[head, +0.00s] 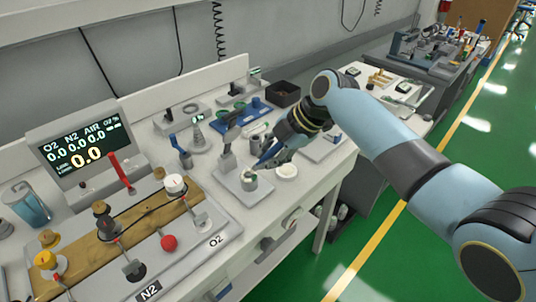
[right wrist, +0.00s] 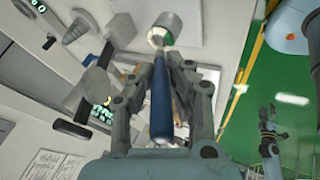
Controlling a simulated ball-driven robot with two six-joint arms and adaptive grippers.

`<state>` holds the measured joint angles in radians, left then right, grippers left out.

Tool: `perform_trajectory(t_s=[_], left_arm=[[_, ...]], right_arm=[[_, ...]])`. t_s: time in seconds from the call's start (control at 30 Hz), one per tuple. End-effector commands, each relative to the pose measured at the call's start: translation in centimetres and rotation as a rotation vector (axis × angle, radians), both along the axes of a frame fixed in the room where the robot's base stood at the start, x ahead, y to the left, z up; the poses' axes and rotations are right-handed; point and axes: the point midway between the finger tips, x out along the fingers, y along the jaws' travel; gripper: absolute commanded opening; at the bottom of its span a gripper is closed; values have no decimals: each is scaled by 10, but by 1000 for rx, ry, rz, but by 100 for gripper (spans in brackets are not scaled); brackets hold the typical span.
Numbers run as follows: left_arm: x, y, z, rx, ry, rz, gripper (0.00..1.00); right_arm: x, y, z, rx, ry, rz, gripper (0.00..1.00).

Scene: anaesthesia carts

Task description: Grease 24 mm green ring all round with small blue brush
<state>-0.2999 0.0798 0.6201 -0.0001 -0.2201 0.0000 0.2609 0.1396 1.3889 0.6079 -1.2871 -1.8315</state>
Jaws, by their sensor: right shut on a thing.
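My right gripper (right wrist: 165,75) is shut on the blue brush (right wrist: 160,105), whose handle runs lengthwise between the fingers. The brush's pale tip (right wrist: 157,40) is at the edge of a short whitish cylinder with a green band, the green ring (right wrist: 167,42). I cannot tell whether the bristles touch the ring. In the head view the ring's holder (head: 250,175) stands on a pale plate, left of and below my right gripper (head: 262,162). A gripper, apparently my left one (right wrist: 268,118), shows small over the green floor in the right wrist view; its jaws are unclear.
A round white dish (head: 287,171) stands right of the holder. A grey post (head: 228,155) rises close behind it. A blue tray (head: 254,109) and a black box (head: 283,94) are further back.

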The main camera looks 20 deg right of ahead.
Motion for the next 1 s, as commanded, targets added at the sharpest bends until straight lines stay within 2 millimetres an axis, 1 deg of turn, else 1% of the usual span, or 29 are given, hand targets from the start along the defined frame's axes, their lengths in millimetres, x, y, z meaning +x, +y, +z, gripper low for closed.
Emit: perform_trajectory(t_s=[0.37,1.0], left_arm=[[0,0,-1,0,0,0,40],[0,0,-7,0,0,0,40]], right_arm=[[0,0,-1,0,0,0,0],[0,0,-9,0,0,0,0]])
